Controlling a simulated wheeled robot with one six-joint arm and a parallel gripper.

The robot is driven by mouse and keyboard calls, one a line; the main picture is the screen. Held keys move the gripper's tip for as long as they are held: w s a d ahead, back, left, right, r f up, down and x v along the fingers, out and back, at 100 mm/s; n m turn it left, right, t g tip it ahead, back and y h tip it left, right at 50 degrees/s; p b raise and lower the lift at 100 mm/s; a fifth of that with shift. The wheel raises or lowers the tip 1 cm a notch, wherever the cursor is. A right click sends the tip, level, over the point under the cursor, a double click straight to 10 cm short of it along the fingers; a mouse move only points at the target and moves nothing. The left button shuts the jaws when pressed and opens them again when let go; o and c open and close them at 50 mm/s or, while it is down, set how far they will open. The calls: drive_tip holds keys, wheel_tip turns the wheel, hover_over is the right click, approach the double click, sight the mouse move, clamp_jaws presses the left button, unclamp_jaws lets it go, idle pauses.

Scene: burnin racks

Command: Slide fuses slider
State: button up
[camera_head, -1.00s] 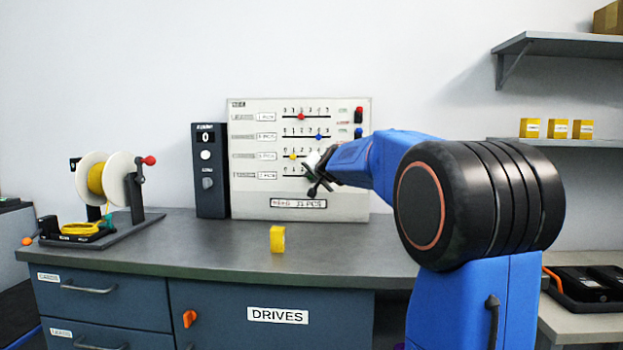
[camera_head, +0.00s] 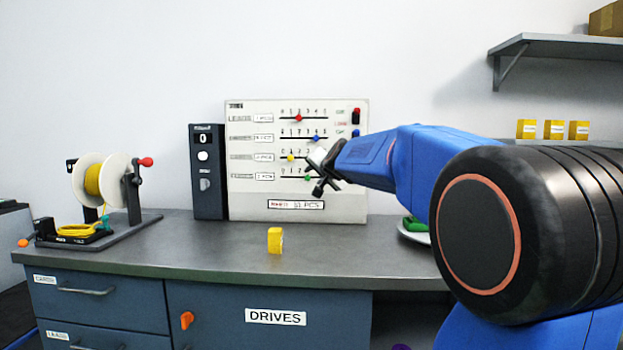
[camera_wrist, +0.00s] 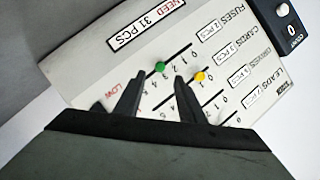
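The white panel (camera_head: 240,205) stands upright on the bench, with several slotted rows. The fuses slider is the green knob (camera_head: 307,178) on the lowest row; it also shows in the wrist view (camera_wrist: 160,66). The FUSES label (camera_wrist: 231,15) reads beside its row. My gripper (camera_head: 318,183) is at the right end of that row, close to the green knob. In the wrist view my gripper (camera_wrist: 158,73) is open, with the green knob showing between its two fingertips. I cannot tell whether a finger touches it. My fingers cover part of the slots.
The yellow knob (camera_wrist: 200,76) of the cards row lies just outside one finger. A dark counter box (camera_head: 208,170) stands left of the panel. A yellow block (camera_head: 275,240) sits on the bench in front. A wire spool (camera_head: 92,180) stands at the left.

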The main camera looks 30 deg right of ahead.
drive_tip(key=v, duration=0.9)
drive_tip(key=shift+s, duration=0.25)
